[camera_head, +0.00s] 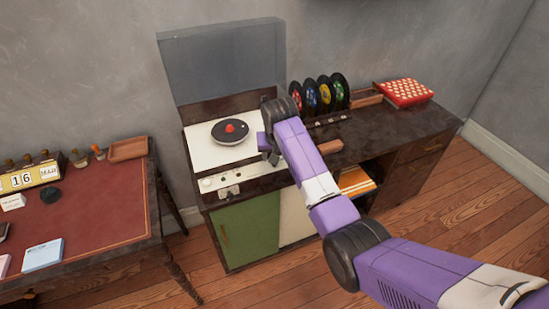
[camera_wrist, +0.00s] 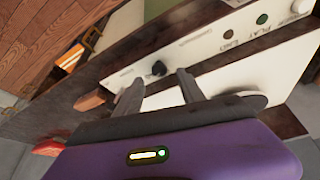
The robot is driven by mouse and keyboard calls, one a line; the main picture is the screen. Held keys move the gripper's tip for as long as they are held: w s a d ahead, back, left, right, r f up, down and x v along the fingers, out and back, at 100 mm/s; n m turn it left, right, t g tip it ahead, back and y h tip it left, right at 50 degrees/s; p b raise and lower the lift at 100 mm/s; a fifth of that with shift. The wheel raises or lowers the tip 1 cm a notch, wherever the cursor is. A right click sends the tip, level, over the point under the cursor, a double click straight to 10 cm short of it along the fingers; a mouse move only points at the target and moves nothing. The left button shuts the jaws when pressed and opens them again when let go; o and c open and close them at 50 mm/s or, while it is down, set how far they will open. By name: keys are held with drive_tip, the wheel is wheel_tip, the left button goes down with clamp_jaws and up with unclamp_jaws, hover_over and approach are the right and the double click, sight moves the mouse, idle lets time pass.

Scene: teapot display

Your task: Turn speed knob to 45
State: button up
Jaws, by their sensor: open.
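The record player (camera_head: 207,155) has a white deck, a black record (camera_head: 230,132) with a red centre, and a raised clear lid. Its white control strip (camera_wrist: 205,45) carries a small black knob (camera_wrist: 158,68), which I take to be the speed knob; its label and setting are too small to read. My gripper (camera_wrist: 159,78) is open, with one finger on either side of the line to the knob. The knob shows just beyond the fingertips; I cannot tell whether they touch it. In the head view my gripper (camera_head: 270,153) is over the player's right side and hides part of it.
Dark and green round controls (camera_wrist: 262,19) sit farther along the strip, near printed words. Upright records (camera_head: 320,95) and a red patterned box (camera_head: 405,92) stand on the cabinet (camera_head: 390,125). A red-topped desk (camera_head: 95,205) is at left.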

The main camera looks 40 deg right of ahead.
drive_tip(key=v, duration=0.4)
drive_tip(key=shift+r, duration=0.25)
